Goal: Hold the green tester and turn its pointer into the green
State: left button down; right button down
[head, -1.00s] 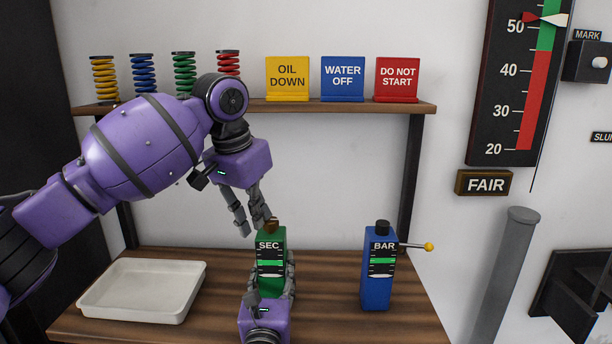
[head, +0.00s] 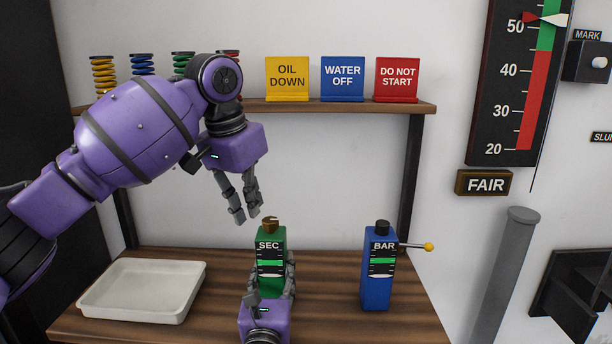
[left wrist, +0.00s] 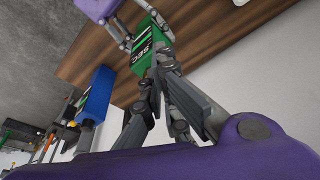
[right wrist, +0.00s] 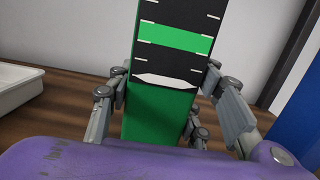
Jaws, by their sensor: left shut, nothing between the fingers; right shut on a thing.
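The green tester (head: 271,285), labelled SEC, stands upright on the wooden bench. Its dial has a green band, and a white pointer mark (right wrist: 165,82) lies below that band on the black. A brown knob (head: 268,226) sits on top of the tester. My right gripper (head: 270,283) is shut on the tester's lower body from the front, one finger on each side, as the right wrist view also shows (right wrist: 163,100). My left gripper (head: 247,218) is shut and empty, above and just left of the knob, apart from it. In the left wrist view its fingers partly cover the tester (left wrist: 146,60).
A blue tester (head: 376,290) labelled BAR, with a yellow-tipped lever, stands to the right. A white tray (head: 140,314) lies at the left. Springs and signs stand on the shelf (head: 340,106) behind. A large gauge (head: 505,90) hangs at the right.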

aim_at(270, 224)
pick_arm(q)
jog(key=v, duration=0.3)
jog(key=shift+w+d+r, duration=0.15)
jog(key=shift+w+d, duration=0.05)
jog(key=shift+w, duration=0.1)
jog(key=shift+s+d+f, duration=0.2)
jog(key=shift+d+f, duration=0.25)
jog(key=shift+f, duration=0.55)
jog(key=shift+s+d+f, duration=0.15)
jog(key=shift+d+f, duration=0.25)
jog(key=shift+f, duration=0.65)
jog(key=shift+s+d+f, duration=0.2)
jog(key=shift+d+f, duration=0.25)
jog(key=shift+f, duration=0.55)
jog(key=shift+w+d+f, duration=0.1)
jog(key=shift+w+f, duration=0.05)
jog(key=shift+w, duration=0.25)
jog(key=shift+a, duration=0.3)
